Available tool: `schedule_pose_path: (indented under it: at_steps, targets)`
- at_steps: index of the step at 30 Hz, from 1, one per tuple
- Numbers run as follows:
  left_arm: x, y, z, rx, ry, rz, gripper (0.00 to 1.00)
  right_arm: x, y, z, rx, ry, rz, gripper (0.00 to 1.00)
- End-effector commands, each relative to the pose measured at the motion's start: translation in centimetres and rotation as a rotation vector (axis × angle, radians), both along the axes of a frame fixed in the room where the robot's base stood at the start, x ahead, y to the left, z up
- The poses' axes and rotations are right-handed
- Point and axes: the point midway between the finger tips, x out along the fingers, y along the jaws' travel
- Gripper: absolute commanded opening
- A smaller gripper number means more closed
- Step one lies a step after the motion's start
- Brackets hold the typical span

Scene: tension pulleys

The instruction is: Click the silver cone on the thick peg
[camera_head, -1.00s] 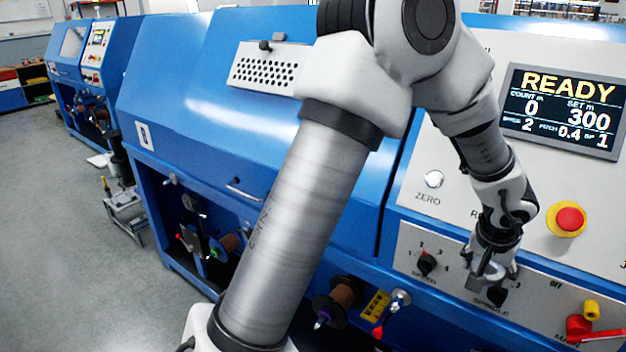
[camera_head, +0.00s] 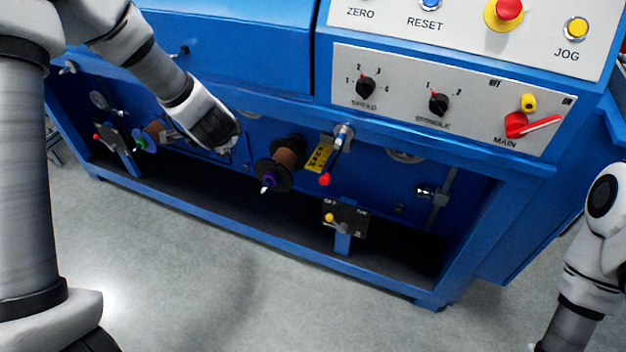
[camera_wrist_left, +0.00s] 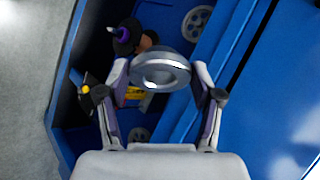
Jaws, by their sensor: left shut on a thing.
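My left gripper (camera_wrist_left: 160,78) is shut on a silver ring-shaped cone (camera_wrist_left: 160,68), held between both fingertips in the left wrist view. In the head view the left wrist is in front of the machine's lower bay, left of the brown spool (camera_head: 287,158); its fingers and the cone are mostly hidden there. The spool's axle carries a purple cone (camera_head: 268,181) with a pale tip, which also shows in the left wrist view (camera_wrist_left: 122,33). A stubby dark and silver peg (camera_head: 425,191) sits at the bay's right; I cannot tell whether it is the thick peg. My right gripper is out of view.
A red-knobbed lever (camera_head: 325,179) hangs right of the spool beside a yellow label (camera_head: 319,155). A small bracket with a yellow knob (camera_head: 329,217) stands below. The control panel (camera_head: 450,95) overhangs the bay. Grey floor (camera_head: 215,260) in front is clear.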

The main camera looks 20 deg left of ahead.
Motion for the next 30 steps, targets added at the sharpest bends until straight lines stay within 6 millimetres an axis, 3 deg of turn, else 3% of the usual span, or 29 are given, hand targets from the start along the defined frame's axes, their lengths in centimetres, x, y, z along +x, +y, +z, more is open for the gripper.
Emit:
schedule_pose_path:
  at_steps: [5, 9, 15, 18, 23, 30]
  targets:
    - [1.9, -3.7, -1.5, 0.166, -0.099, -0.27, 0.26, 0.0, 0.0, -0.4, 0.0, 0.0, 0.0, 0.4]
    - [2.7, -9.0, -3.1, 0.283, -0.238, -0.545, 0.26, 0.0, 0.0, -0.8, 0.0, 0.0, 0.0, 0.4]
    - [0.8, -18.1, -4.8, 0.362, -0.477, -0.929, 0.26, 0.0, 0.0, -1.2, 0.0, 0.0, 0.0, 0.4]
    - [-0.7, -21.0, -5.0, 0.367, -0.556, -1.05, 0.26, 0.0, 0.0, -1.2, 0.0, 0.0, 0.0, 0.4]
    - [-1.6, -22.7, -4.8, 0.368, -0.611, -1.124, 0.26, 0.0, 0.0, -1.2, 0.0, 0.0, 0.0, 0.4]
    - [0.4, -22.8, -4.6, 0.371, -0.614, -1.125, 0.26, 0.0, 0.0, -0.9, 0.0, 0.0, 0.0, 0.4]
